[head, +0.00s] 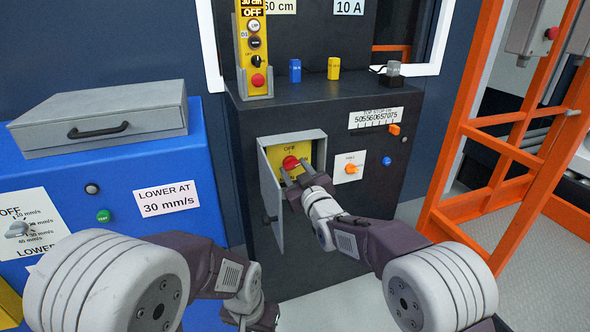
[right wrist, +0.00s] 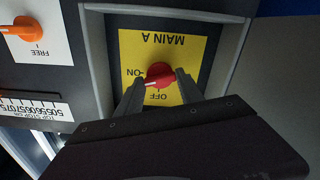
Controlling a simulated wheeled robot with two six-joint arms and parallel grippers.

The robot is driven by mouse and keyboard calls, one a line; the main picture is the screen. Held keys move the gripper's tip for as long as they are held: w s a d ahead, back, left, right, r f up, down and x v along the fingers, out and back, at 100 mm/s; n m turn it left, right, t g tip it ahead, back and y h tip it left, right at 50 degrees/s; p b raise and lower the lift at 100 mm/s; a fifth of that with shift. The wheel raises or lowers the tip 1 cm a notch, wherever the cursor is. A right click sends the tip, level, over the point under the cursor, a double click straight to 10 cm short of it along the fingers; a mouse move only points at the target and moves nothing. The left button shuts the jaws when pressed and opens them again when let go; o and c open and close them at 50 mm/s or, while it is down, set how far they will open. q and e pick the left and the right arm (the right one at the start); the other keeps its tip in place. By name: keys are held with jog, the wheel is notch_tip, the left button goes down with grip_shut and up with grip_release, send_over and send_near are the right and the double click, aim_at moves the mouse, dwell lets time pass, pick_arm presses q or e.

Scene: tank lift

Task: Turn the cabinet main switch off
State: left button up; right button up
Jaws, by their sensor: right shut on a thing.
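The main switch is a red knob (right wrist: 158,75) on a yellow plate (right wrist: 190,90) marked MAIN A, ON and OFF, upside down in the right wrist view. A white mark on the knob points left and slightly down, nearer ON than OFF. In the head view the red knob (head: 290,162) sits inside a small grey box on the dark cabinet (head: 345,230). The box's door (head: 271,205) stands open to the left. My right gripper (head: 292,175) is shut on the knob, with one finger on each side. My left gripper (head: 252,318) hangs low at the bottom, its fingers unclear.
A white-plated orange knob (head: 351,169) and a blue button (head: 386,161) are right of the box. A yellow pendant (head: 254,60) stands above. A blue cabinet (head: 190,150) with a grey case (head: 100,118) is left. An orange frame (head: 480,150) stands right.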

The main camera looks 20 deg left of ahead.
jog(key=n, duration=0.3)
jog(key=shift+n, duration=0.3)
jog(key=n+p, duration=0.1)
jog(key=n, duration=0.2)
jog(key=shift+n, duration=0.4)
jog(key=n, duration=0.3)
jog(key=shift+f+n, duration=0.1)
jog(key=shift+n, duration=2)
jog(key=o, duration=1.4)
